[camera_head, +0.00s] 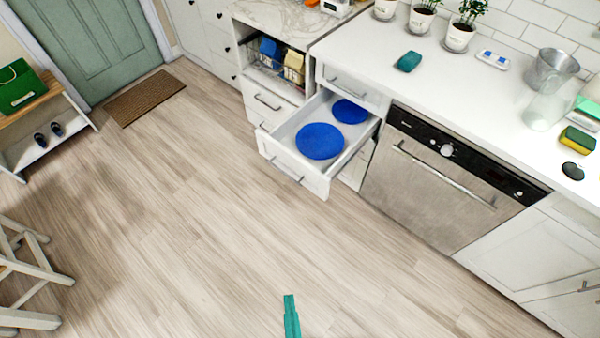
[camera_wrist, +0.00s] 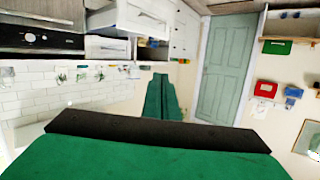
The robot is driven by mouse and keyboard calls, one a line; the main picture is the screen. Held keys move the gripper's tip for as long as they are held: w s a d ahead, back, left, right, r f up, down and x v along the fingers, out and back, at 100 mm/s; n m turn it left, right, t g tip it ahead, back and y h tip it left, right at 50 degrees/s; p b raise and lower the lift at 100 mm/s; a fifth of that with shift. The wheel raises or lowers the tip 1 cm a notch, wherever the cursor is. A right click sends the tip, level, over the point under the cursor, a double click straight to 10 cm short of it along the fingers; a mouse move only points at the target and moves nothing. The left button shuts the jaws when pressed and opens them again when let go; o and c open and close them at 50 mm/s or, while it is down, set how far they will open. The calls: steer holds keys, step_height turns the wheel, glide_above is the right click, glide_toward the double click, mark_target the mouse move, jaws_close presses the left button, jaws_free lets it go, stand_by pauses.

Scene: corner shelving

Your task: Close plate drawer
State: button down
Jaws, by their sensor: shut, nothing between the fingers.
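The plate drawer (camera_head: 282,170) is pulled out from the white cabinet left of the dishwasher. A large blue plate (camera_head: 320,142) lies near its front and another blue plate (camera_head: 350,111) lies farther back. A bar handle is on the drawer front. My gripper (camera_head: 291,304) shows as a teal tip at the bottom of the head view, over the floor and well apart from the drawer. In the wrist view, which is upside down, its green fingers (camera_wrist: 163,98) are together and empty. The open drawer (camera_wrist: 142,19) shows there at the upper left.
The dishwasher (camera_head: 440,180) stands right of the drawer. A wire basket (camera_head: 273,75) with blue and yellow items sits to its left. A white stool (camera_head: 22,265) stands at the lower left. The wooden floor (camera_head: 190,220) before the drawer is clear.

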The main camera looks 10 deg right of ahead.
steer(key=w+f+m+t+h, duration=0.2)
steer(key=w+m+t, duration=0.1)
steer(key=w+m, duration=0.55)
steer(key=n+g+h, duration=0.7)
steer(key=n+h, duration=0.5)
steer(key=n, duration=2.3)
glide_toward(325, 183)
steer(key=x, duration=0.6)
steer(key=shift+w+d+r, duration=0.1)
steer(key=shift+d, duration=0.15)
